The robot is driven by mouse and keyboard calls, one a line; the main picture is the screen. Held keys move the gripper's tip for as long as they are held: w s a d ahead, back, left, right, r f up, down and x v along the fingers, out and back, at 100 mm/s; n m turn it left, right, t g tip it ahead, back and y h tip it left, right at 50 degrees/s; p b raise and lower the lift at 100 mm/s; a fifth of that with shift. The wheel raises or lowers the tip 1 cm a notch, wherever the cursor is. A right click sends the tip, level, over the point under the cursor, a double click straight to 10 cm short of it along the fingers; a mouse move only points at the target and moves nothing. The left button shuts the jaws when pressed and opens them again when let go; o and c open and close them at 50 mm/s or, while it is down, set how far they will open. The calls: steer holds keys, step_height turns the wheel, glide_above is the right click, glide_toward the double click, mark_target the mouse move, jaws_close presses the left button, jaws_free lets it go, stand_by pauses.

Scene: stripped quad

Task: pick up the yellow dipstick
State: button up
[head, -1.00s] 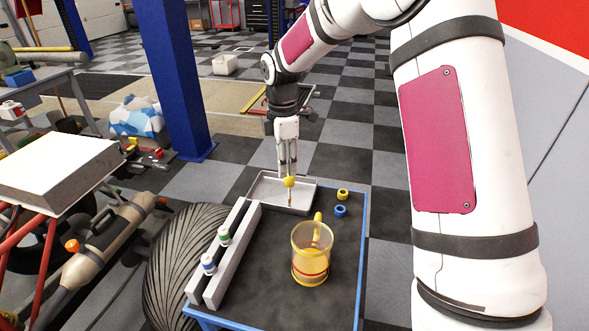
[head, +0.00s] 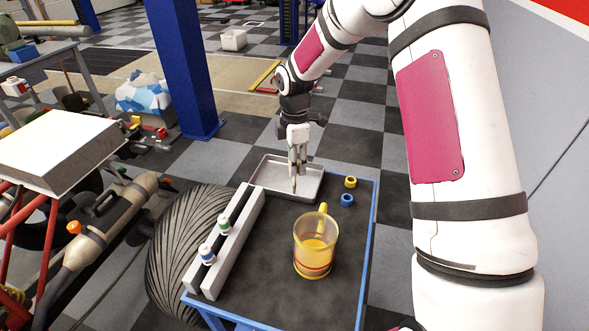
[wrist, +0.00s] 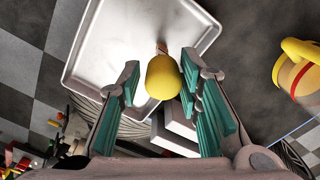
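The yellow dipstick shows in the wrist view as a rounded yellow handle (wrist: 162,78), with a short piece of its brown stem beyond it. In the head view its thin stem (head: 294,186) stands upright over the shallow grey metal tray (head: 312,184), and the yellow handle is hidden by my fingers. My gripper (head: 297,172) is above the tray, pointing down. In the wrist view its teal-padded fingers (wrist: 161,70) are spread on either side of the handle. A gap shows on the left, and the right finger looks close. Whether the stem is fixed to the tray cannot be told.
A clear mug with yellow liquid (head: 314,246) stands on the dark cart top (head: 277,270). Grey rails (head: 236,240) with two small bottles run along the left, beside a tyre (head: 185,240).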

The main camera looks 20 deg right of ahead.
mark_target(295, 189)
step_height(295, 189, down, 5)
steer(key=shift+f, duration=0.2)
jaws_close()
